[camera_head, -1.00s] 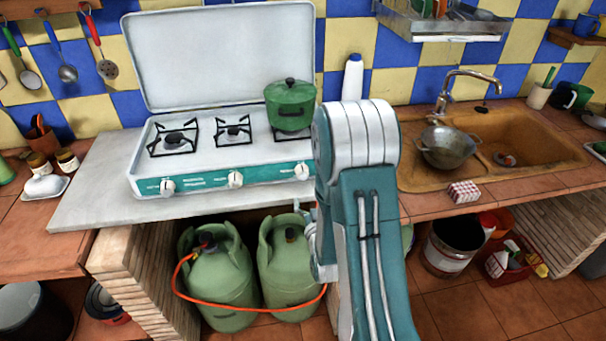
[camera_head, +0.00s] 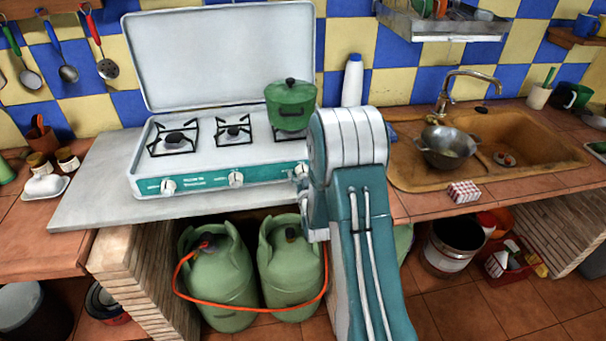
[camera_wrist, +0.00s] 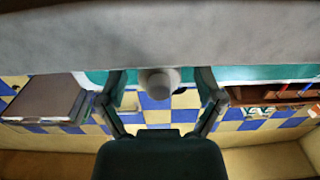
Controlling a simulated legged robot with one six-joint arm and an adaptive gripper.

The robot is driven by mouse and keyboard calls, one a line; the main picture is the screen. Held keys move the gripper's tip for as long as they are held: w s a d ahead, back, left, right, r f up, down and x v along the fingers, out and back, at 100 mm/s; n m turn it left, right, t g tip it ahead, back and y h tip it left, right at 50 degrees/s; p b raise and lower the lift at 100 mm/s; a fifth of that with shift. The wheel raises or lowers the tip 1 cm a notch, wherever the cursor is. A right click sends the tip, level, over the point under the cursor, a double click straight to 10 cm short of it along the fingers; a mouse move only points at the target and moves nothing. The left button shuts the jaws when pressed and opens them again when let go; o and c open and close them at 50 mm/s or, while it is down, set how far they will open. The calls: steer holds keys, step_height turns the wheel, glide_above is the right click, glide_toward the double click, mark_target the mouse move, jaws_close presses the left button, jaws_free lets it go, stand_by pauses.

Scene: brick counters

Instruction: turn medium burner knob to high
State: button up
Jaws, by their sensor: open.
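The white stove (camera_head: 215,170) has a teal front panel with three pale knobs: a left knob (camera_head: 168,187), a middle knob (camera_head: 235,179) and a right knob (camera_head: 301,170) at the edge of my arm. Which one is the medium burner's I cannot tell. In the wrist view, my gripper (camera_wrist: 160,92) is open, with its fingers on either side of a pale round knob (camera_wrist: 158,82) in front of a teal strip. Contact with the knob is not clear.
A green pot (camera_head: 290,106) stands on the right burner, near my arm. The stove lid (camera_head: 220,55) is raised. Two green gas bottles (camera_head: 218,280) with an orange hose stand below the counter (camera_head: 100,205). A white bottle (camera_head: 352,80) stands behind my arm.

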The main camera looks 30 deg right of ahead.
steer(key=c, duration=1.1)
steer(key=shift+c, duration=0.2)
steer(key=shift+n, duration=0.3)
steer(key=n, duration=0.3)
steer(key=shift+a+n, duration=0.1)
steer(key=shift+n, duration=0.2)
steer(key=n, duration=0.4)
steer(key=shift+n, duration=0.3)
steer(key=n, duration=0.4)
steer(key=shift+a+n, duration=0.1)
steer(key=shift+n, duration=0.2)
steer(key=shift+f+n, duration=0.2)
steer(key=shift+n, duration=2)
